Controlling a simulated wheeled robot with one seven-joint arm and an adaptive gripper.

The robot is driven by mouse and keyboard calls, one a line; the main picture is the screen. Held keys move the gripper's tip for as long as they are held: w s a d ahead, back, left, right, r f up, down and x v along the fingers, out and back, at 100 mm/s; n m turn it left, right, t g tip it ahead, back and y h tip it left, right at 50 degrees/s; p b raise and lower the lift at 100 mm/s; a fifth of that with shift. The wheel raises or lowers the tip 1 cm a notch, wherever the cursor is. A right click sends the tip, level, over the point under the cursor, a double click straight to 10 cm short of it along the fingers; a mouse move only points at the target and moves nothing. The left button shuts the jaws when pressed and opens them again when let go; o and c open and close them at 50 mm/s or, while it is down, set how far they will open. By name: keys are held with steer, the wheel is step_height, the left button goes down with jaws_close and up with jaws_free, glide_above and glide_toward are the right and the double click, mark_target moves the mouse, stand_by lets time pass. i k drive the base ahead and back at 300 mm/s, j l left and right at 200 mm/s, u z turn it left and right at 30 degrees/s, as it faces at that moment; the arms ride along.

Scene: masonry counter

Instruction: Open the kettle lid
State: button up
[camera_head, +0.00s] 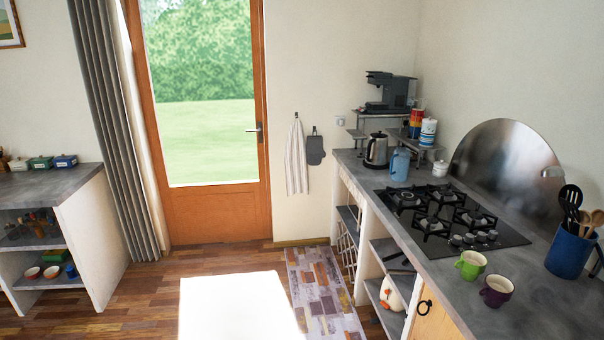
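The kettle (376,151) stands upright at the far end of the right-hand counter, in front of the small shelf. It has a silver body, with a dark handle and dark top. Its lid (378,134) looks shut, though it is small at this distance. A blue jug-like container (400,164) stands close to its right, nearer to me. My gripper is not in view.
The grey counter (480,279) holds a gas hob (452,216), a green mug (470,264), a purple mug (496,290) and a blue utensil pot (569,250). A coffee machine (389,92) stands above the kettle. Wooden floor (215,262) and a patterned rug (322,290) lie clear left of the counter.

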mark_target(376, 135)
steer(key=i, duration=2.15)
